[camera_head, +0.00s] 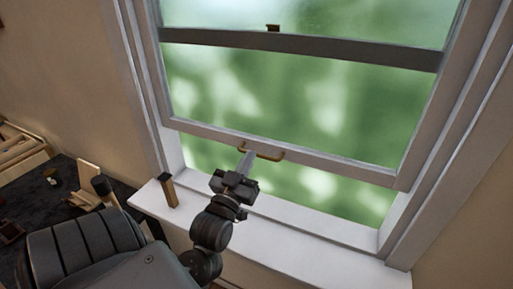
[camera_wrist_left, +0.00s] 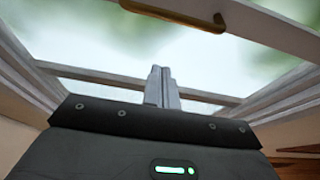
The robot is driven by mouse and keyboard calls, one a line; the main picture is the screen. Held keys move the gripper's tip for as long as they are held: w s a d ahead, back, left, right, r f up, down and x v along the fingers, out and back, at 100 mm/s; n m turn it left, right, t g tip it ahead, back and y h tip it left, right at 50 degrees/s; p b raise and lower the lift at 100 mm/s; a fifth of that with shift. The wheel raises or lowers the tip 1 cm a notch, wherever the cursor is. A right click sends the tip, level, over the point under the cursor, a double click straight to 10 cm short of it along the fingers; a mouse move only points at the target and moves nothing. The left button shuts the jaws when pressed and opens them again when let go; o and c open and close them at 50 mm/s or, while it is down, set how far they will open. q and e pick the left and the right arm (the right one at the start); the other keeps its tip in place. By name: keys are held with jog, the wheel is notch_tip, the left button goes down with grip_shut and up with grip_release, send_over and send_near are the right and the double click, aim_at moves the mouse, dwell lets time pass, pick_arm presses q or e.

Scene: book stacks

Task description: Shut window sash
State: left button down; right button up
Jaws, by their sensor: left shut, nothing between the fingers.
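The window sash (camera_head: 300,148) has a pale frame and is raised, with an open gap between its bottom rail and the white sill (camera_head: 300,229). A brass handle (camera_head: 264,154) sits on the bottom rail; it also shows at the top of the left wrist view (camera_wrist_left: 180,14). My left gripper (camera_head: 246,160) is shut and empty, its fingertips at the left end of the handle in the head view. In the left wrist view the closed fingers (camera_wrist_left: 161,86) point up below the handle. I cannot tell whether they touch it. My right gripper is not in view.
A small wooden block (camera_head: 168,190) stands at the left end of the sill. A dark latch (camera_head: 273,28) sits on the upper crossbar. The sill right of my gripper is clear.

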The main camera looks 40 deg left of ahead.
aim_at(267, 136)
pick_arm(q)
jog(key=p+x, duration=0.1)
jog(key=x, duration=0.8)
jog(key=shift+w+r, duration=0.15)
jog(key=shift+r, duration=0.05)
notch_tip(267, 136, down, 3)
jog(key=shift+w+a+f+p, duration=0.1)
jog(key=shift+w+a+p, duration=0.05)
jog(key=shift+p, duration=0.2)
jog(key=shift+f, duration=0.6)
